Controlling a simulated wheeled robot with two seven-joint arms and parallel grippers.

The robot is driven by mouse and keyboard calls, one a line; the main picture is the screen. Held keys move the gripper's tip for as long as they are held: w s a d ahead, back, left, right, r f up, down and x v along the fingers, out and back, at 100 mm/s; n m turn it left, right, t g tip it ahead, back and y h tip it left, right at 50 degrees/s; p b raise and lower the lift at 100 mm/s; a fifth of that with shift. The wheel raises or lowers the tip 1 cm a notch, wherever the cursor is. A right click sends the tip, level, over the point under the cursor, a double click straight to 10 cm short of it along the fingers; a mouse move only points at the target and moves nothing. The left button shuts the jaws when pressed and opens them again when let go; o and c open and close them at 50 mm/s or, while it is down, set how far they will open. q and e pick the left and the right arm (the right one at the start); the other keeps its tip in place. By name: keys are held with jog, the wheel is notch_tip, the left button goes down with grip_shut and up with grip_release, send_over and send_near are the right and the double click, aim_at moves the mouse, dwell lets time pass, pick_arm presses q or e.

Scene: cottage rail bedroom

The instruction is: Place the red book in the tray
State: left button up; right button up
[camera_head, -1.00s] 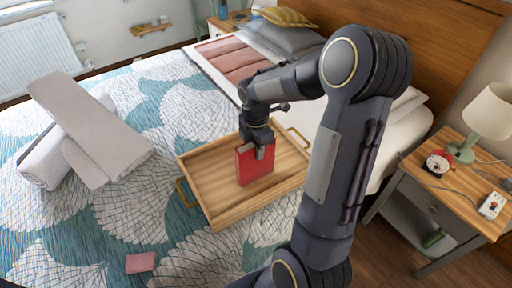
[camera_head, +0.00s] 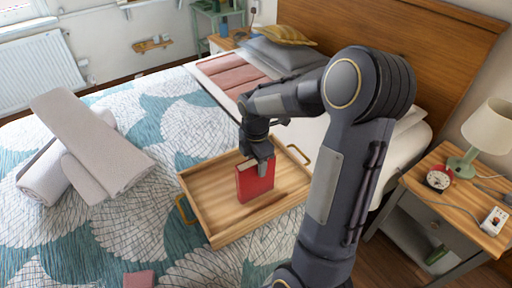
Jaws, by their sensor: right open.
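The red book (camera_head: 255,184) stands upright inside the wooden tray (camera_head: 212,232), its lower edge at the tray's floor. The tray lies on the bed and has a brass handle at its left and right ends. My right gripper (camera_head: 260,166) is at the top edge of the book, with its jaws open and a finger in front of the cover. Whether the fingers touch the book cannot be told. My left gripper is not in view.
Grey towels (camera_head: 85,150) lie stacked on the bed at the left. A small pink item (camera_head: 140,279) lies near the front edge. A nightstand (camera_head: 447,190) at the right bears a lamp (camera_head: 483,135), a red clock (camera_head: 438,180) and a small white device (camera_head: 493,221).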

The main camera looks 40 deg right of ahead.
notch_tip(320, 180, up, 10)
jog(key=shift+f, duration=0.1)
jog(key=shift+r+p, duration=0.3)
jog(key=shift+r, duration=0.05)
jog(key=s+a+m+t+y, duration=0.3)
jog(key=s+a+m+t, duration=0.2)
jog(key=s+a+m, duration=1.1)
jog(key=shift+s+m+t+y, duration=0.3)
jog(key=shift+s+m+y, duration=0.1)
jog(key=shift+m, duration=0.6)
jog(key=shift+f, duration=0.1)
